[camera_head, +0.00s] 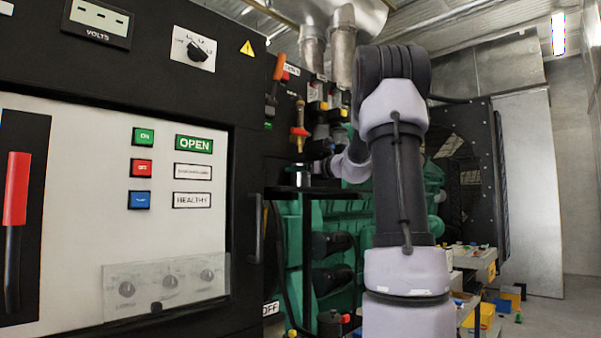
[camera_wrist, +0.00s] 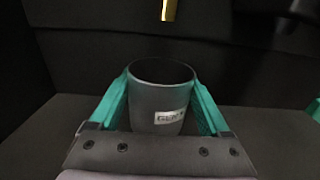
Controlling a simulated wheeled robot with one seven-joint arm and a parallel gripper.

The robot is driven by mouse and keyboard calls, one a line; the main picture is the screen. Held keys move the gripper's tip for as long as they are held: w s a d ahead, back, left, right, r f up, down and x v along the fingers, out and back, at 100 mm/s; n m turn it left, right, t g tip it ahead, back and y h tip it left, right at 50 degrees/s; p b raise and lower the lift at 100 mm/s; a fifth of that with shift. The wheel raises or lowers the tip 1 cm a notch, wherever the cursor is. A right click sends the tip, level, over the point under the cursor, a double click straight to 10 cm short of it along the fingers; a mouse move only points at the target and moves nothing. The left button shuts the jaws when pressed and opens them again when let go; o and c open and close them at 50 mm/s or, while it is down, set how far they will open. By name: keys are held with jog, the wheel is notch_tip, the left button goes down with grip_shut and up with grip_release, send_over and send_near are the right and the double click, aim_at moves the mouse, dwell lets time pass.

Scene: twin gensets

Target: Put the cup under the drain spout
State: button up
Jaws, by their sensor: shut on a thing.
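The cup (camera_wrist: 158,98) is a dark grey, open-topped cup with a pale label, upright in the wrist view. My gripper (camera_wrist: 161,88) has its two green fingers closed against the cup's left and right sides. The cup's inside looks dark, and its lower front is hidden by my gripper. A brass spout (camera_wrist: 169,10) shows at the top of the wrist view, beyond the cup's rim. In the head view the brass drain fitting (camera_head: 299,130) hangs above the small cup (camera_head: 301,171). I cannot tell whether the cup's base touches the surface below.
A black shelf (camera_head: 288,190) on a post lies under the spout area. A black control panel (camera_head: 120,70) with switches and buttons fills the left. Green engine parts (camera_head: 345,222) stand behind my arm. Several blocks and boxes (camera_head: 482,315) lie at the lower right.

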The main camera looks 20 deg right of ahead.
jog(key=o, duration=1.3)
jog(key=shift+f, duration=0.15)
jog(key=shift+r, duration=0.2)
jog(key=v, duration=1.2)
